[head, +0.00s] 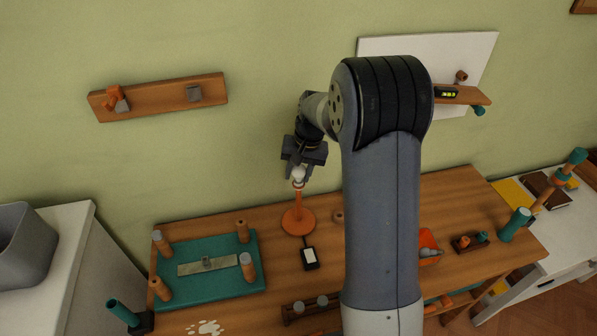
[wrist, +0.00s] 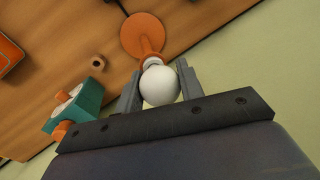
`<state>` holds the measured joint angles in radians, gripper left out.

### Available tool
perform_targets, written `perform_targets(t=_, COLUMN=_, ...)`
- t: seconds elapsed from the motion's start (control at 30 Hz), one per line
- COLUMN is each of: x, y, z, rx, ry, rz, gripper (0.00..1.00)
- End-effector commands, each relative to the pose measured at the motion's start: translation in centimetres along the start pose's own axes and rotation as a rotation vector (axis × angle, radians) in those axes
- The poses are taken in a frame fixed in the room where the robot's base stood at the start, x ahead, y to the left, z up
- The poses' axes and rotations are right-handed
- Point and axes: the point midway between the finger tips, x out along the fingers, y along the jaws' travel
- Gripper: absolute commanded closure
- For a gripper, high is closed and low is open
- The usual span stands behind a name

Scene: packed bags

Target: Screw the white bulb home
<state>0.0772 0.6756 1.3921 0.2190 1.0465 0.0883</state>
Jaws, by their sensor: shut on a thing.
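The white bulb (wrist: 160,86) sits at the top of an orange lamp stand (head: 298,218) on the wooden table; it also shows in the head view (head: 298,174). My gripper (wrist: 160,88) is shut on the bulb, with one grey finger on each side of it. In the head view my gripper (head: 299,172) reaches down over the lamp from above. The lamp's round orange base (wrist: 143,36) shows beyond the bulb in the wrist view.
A black switch box (head: 310,258) lies in front of the lamp on the wooden table (head: 276,272). A teal board (head: 190,285) with several pegs stands to the left. A wooden wall rack (head: 160,96) hangs behind. My arm hides part of the table's right half.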

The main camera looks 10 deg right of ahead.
Motion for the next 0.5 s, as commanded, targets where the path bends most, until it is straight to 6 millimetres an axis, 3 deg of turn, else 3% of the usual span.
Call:
perform_targets(t=0.2, x=-0.03, y=-0.06, z=-0.03, rx=0.17, ry=0.035, rz=-0.001, gripper=0.91)
perform_targets(t=0.5, x=-0.01, y=-0.06, z=-0.04, rx=0.187, ry=0.038, rz=-0.001, gripper=0.91)
